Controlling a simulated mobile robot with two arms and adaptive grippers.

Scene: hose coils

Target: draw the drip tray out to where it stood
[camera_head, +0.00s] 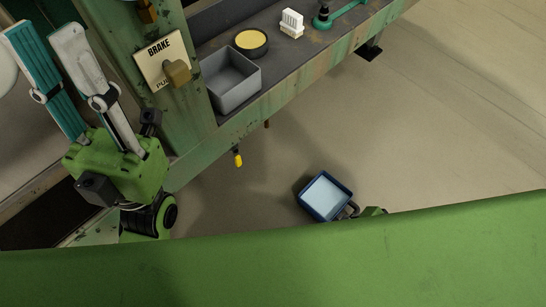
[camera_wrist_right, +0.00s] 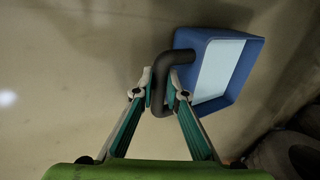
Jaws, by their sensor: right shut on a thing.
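The drip tray is a blue square tray (camera_head: 326,196) with a pale inside, low over or on the floor in the head view; I cannot tell if it touches. It fills the upper right of the right wrist view (camera_wrist_right: 240,72), with a dark bent handle (camera_wrist_right: 162,64) toward me. My right gripper (camera_wrist_right: 160,95) is shut on this handle. In the head view, most of my right arm is hidden behind my green body. My left gripper (camera_head: 40,32) is open and empty at the upper left, its fingers apart, beside the green post.
A green bench (camera_head: 290,85) carries a grey open bin (camera_head: 232,88), a round tin with yellow contents (camera_head: 251,43) and a white block (camera_head: 291,23). A brake sign with a knob (camera_head: 163,60) is on the post. A yellow-tipped piece (camera_head: 237,159) hangs below the bench. Floor right of the tray is clear.

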